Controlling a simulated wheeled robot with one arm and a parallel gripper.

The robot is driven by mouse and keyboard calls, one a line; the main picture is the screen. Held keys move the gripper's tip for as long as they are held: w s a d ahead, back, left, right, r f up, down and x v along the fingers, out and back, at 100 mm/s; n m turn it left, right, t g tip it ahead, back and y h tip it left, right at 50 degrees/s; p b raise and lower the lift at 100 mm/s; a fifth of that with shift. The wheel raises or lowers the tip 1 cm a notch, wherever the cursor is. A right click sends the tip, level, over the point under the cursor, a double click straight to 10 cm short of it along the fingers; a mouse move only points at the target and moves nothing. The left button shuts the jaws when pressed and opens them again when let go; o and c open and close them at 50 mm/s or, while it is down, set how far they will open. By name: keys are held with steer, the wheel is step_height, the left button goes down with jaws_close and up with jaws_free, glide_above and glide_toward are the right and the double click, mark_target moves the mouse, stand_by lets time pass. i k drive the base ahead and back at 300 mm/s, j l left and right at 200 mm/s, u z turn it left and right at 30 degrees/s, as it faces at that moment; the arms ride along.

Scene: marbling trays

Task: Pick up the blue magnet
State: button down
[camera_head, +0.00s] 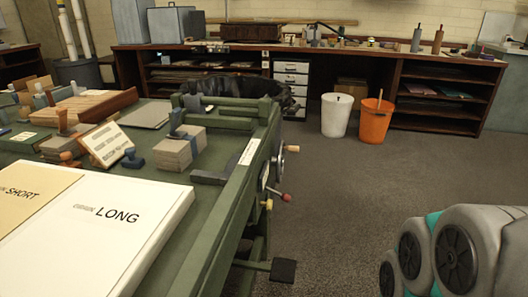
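I cannot make out a thing that is surely the blue magnet. A small blue item (4,131) lies at the far left edge of the green table, too small to identify. My gripper is not in view. Only grey and teal links of my arm show at the lower right.
The green table (213,196) fills the left, with white boards (150,215), a paper stack (172,154) and wooden tools. Its knobs and a pedal (283,270) stick out right. White (337,114) and orange (375,121) buckets stand by the back workbench (390,56). The middle floor is clear.

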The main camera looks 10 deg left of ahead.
mark_target(131, 161)
steer(key=u, duration=1.55)
steer(key=k+j, duration=0.1)
steer(key=j, duration=0.25)
steer(key=k+j+z, duration=0.1)
steer(key=j, duration=0.3)
steer(key=k+j, duration=0.1)
steer(key=j, duration=0.25)
steer(key=i+j, duration=0.1)
steer(key=j, duration=0.25)
steer(key=j+z, duration=0.1)
steer(key=j, duration=0.25)
steer(key=i+l, duration=0.15)
steer(key=l, duration=0.2)
steer(key=i+l, duration=0.1)
steer(key=l, duration=0.2)
